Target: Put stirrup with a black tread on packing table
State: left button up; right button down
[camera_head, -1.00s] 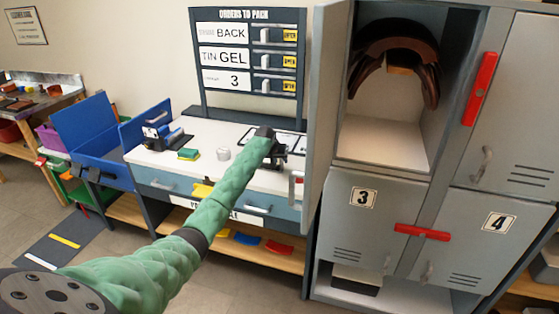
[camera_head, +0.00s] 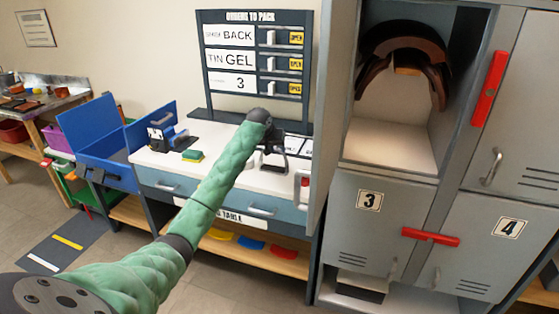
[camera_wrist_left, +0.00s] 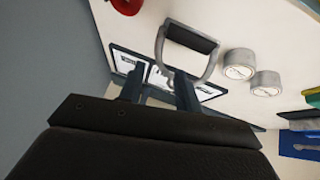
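The stirrup with a black tread (camera_wrist_left: 190,38) shows in the left wrist view as a grey metal loop over the white packing table top (camera_wrist_left: 235,25). In the head view, the stirrup (camera_head: 274,161) is small and partly hidden just below my left gripper. My left gripper (camera_wrist_left: 160,88) has its two dark fingers apart, with nothing clearly clamped between them. The stirrup's narrow end is close to the right-hand finger; I cannot tell whether they touch. The packing table (camera_head: 225,172) also shows in the head view. My right gripper is not in view.
Two round tins (camera_wrist_left: 239,64) sit beside the stirrup. Framed cards (camera_wrist_left: 125,62) lie near the fingers. A grey open locker door (camera_head: 334,110) stands close on the right. A green-and-yellow block (camera_head: 193,155) and blue bin (camera_head: 95,140) are to the left.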

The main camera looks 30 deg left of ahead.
pick_arm(q)
jog(key=shift+r, duration=0.1)
jog(key=s+d+f+m+g, duration=0.1)
jog(key=s+d+f, duration=0.7)
jog(key=f, duration=0.3)
jog(key=s+d+f+m+g, duration=0.1)
jog(key=s+d+f, duration=0.65)
jog(key=f, duration=0.35)
jog(key=s+d+f+m+g, duration=0.1)
jog(key=s+d+f+m, duration=0.1)
jog(key=s+d+f, duration=1.1)
jog(key=s+d, duration=0.2)
jog(key=s, duration=0.6)
jog(key=s+d+f+m+g, duration=0.1)
jog(key=s+d+f, duration=0.3)
jog(key=s, duration=0.7)
jog(key=s+d+f+g+h, duration=0.1)
jog(key=s+d+f, duration=0.2)
jog(key=s+d, duration=0.3)
jog(key=s, duration=0.5)
jog(key=shift+s+d+f+m, duration=0.2)
jog(key=shift+s+f+m, duration=0.1)
jog(key=shift+s, duration=0.05)
